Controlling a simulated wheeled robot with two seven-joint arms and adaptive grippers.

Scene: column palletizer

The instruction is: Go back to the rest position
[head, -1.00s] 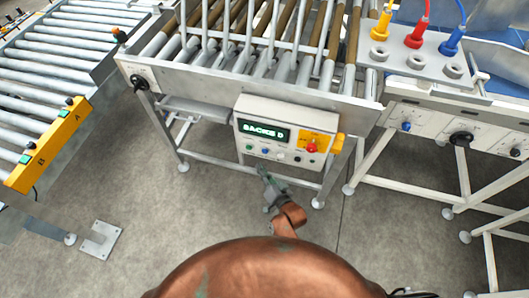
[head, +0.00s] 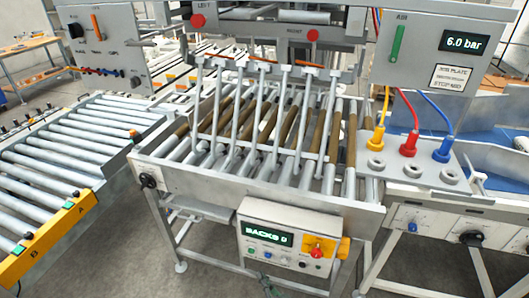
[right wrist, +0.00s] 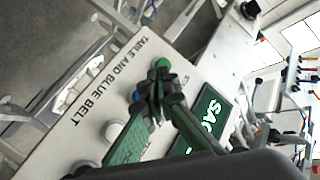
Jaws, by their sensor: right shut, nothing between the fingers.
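My right gripper (head: 269,287) shows at the bottom edge of the head view, small and greenish, in front of the lower part of the control box (head: 243,233). In the right wrist view its dark and green fingers (right wrist: 160,78) are together, with nothing between them. Behind them is the box's panel with the printed words "TABLE AND BLUE BELT" and a green-lit display (right wrist: 211,112). Whether the fingers touch the panel I cannot tell. My left gripper is in neither view.
A roller table (head: 165,176) with upright metal bars stands behind the control box. A yellow-ended roller conveyor (head: 45,240) is at the left. Yellow, red and blue hose plugs (head: 408,146) are at the right, below an air panel (head: 440,75). Some bare floor (head: 130,265) shows lower left.

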